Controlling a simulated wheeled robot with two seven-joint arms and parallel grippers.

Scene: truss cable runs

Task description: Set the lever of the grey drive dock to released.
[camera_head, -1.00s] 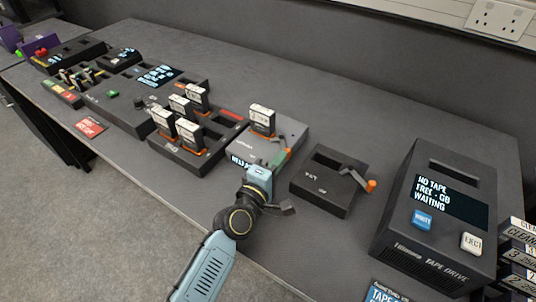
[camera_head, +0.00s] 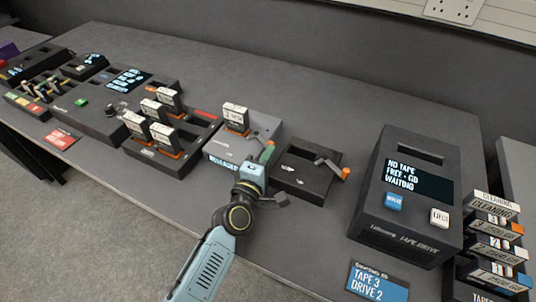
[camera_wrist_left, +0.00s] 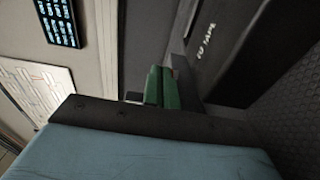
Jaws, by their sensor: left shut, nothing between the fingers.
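The grey drive dock (camera_head: 214,148) stands mid-table with a white-labelled cartridge (camera_head: 235,117) upright in it. Its lever has a green handle (camera_head: 267,152) at the dock's right front side. A small lit display (camera_head: 222,164) on its front appears to read RELEASED, though the text is tiny. My left gripper (camera_head: 257,170) is shut and empty, close in front of the green handle. In the left wrist view the green handle (camera_wrist_left: 161,88) shows just past the gripper's dark edge; I cannot tell whether they touch. My right gripper is not in view.
A black dock (camera_head: 297,187) with an orange-tipped lever (camera_head: 345,173) stands close on the right. Beyond it is the tape drive (camera_head: 370,215). A dark rack with several cartridges (camera_head: 160,155) lies on the left. The table behind the docks is clear.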

